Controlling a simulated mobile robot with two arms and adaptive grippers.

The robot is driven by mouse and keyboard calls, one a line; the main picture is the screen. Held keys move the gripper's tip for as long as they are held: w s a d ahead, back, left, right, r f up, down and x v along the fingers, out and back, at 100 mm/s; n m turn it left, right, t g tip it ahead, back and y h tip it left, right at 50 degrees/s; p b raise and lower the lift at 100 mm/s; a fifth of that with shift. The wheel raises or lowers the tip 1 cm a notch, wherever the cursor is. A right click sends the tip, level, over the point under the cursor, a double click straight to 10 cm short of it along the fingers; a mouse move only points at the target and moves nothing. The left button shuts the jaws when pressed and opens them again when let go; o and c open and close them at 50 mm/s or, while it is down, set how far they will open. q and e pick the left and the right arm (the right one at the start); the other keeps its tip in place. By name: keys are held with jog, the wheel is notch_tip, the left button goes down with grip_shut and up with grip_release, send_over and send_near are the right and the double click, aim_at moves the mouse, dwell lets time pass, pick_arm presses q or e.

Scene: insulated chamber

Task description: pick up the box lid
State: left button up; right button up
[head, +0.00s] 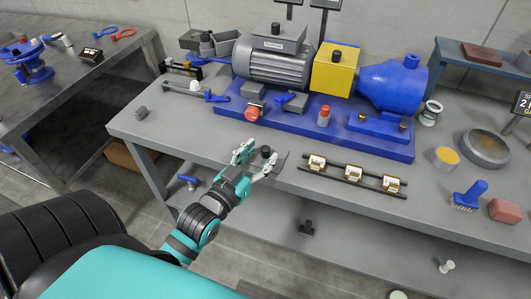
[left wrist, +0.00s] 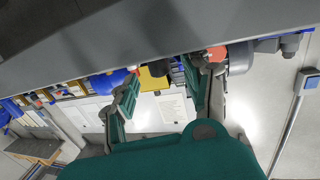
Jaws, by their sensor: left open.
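A flat dark-grey plate (head: 282,160) with a black knob lies at the front edge of the bench. It may be the box lid, but I cannot be sure. A grey box top with a black knob (head: 276,29) also sits on the motor. My left gripper (head: 256,157) is open beside the knob of the plate, its fingers partly hiding it. I cannot tell whether they touch. In the left wrist view the fingers (left wrist: 160,93) are spread apart with nothing clearly held between them. My right gripper is out of view.
The blue base (head: 310,125) behind carries the grey motor (head: 273,68), yellow guard (head: 335,72) and blue pump (head: 392,85). A red button (head: 251,113) is close behind the gripper. A rail with terminal blocks (head: 352,173) lies to the right. The bench's left front is mostly clear.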

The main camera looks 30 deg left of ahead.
aim_at(263, 152)
pick_arm(q)
jog(key=shift+w+f, duration=0.15)
jog(key=shift+w, duration=1.4)
grip_shut()
